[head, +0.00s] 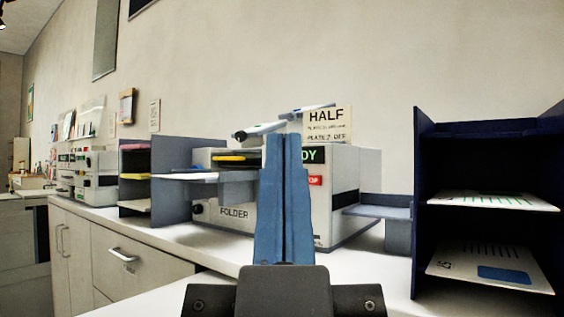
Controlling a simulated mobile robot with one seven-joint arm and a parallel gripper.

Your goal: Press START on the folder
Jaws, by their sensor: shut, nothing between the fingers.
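The folder (344,207) is a light grey machine labelled FOLDER, standing on the white counter in the middle. A display (312,155) on its front shows the letters DY, its left part hidden. Below it, a red button (315,181) shows the letters OP, its left edge hidden by my gripper. I see no START button; the part of the front behind my fingers is hidden. My gripper (287,142) has blue fingers, shut together and empty, pointing ahead in front of the folder's front. I cannot tell whether the fingertips touch it.
A dark blue shelf (423,150) with printed sheets stands at the right. A grey tray (378,210) juts from the folder's right side. A grey paper rack (165,200) stands left, with other machines (88,172) beyond. A HALF sign (328,124) is above the folder.

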